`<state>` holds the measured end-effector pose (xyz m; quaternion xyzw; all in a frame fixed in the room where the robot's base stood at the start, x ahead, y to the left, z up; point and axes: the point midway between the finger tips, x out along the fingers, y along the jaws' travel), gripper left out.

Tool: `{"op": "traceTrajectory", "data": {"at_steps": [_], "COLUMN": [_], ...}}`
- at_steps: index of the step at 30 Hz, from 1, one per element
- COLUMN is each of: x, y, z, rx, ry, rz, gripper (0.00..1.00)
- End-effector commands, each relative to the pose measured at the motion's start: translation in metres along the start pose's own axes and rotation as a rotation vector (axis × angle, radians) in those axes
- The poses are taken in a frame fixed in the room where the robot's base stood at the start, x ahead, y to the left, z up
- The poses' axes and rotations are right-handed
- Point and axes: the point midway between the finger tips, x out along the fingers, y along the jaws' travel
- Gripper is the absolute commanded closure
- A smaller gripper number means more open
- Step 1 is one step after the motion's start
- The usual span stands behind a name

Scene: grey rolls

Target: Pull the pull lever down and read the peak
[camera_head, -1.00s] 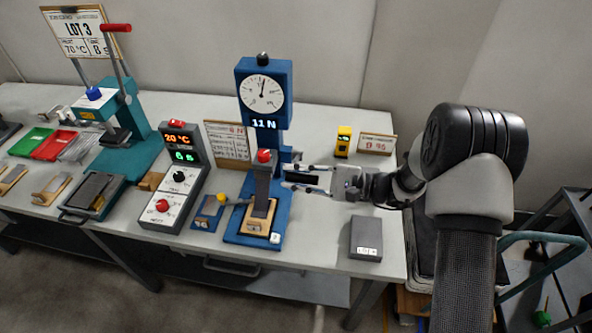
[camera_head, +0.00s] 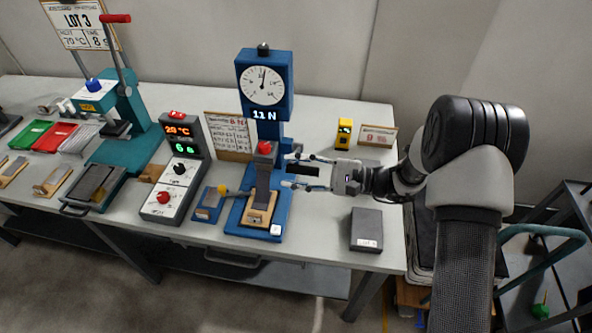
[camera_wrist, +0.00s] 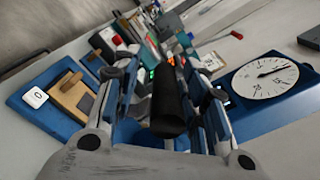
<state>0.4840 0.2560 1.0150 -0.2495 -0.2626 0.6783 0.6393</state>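The pull tester (camera_head: 264,95) is a blue stand with a white dial and a readout showing 11 N. A grey upright with a red top (camera_head: 264,150) stands on its blue base, over a small tan block (camera_head: 259,210). The black grip of the pull lever (camera_head: 303,170) sticks out to the right of the stand. In the wrist view the grip (camera_wrist: 168,105) lies between my fingers. My gripper (camera_head: 298,171) is open around it, with a gap on each side. The dial also shows in the wrist view (camera_wrist: 265,78). How the lever joins the stand is hidden.
A grey box (camera_head: 366,230) lies at the front right. A yellow device (camera_head: 344,133) and a small sign (camera_head: 378,137) stand behind my gripper. A yellow-knobbed blue block (camera_head: 208,205), a controller (camera_head: 175,180) and a teal press (camera_head: 130,130) are to the left.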

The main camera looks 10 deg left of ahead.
Motion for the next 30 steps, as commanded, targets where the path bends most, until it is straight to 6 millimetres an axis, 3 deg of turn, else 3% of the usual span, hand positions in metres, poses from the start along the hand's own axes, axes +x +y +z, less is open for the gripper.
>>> {"op": "traceTrajectory", "data": {"at_steps": [4,8,15,21,30], "x": [-0.004,-0.022,-0.074,-0.107,-0.121], "y": [-0.001,-0.002,-0.001,0.000,0.000], "z": [0.000,0.000,0.000,0.000,0.000], "rx": [-0.003,-0.003,-0.002,-0.001,0.001], "ry": [0.001,0.003,0.003,0.002,0.000], "rz": [-0.002,-0.004,-0.005,-0.003,0.000], "gripper": [0.60,0.60,0.60,0.60,0.60]}}
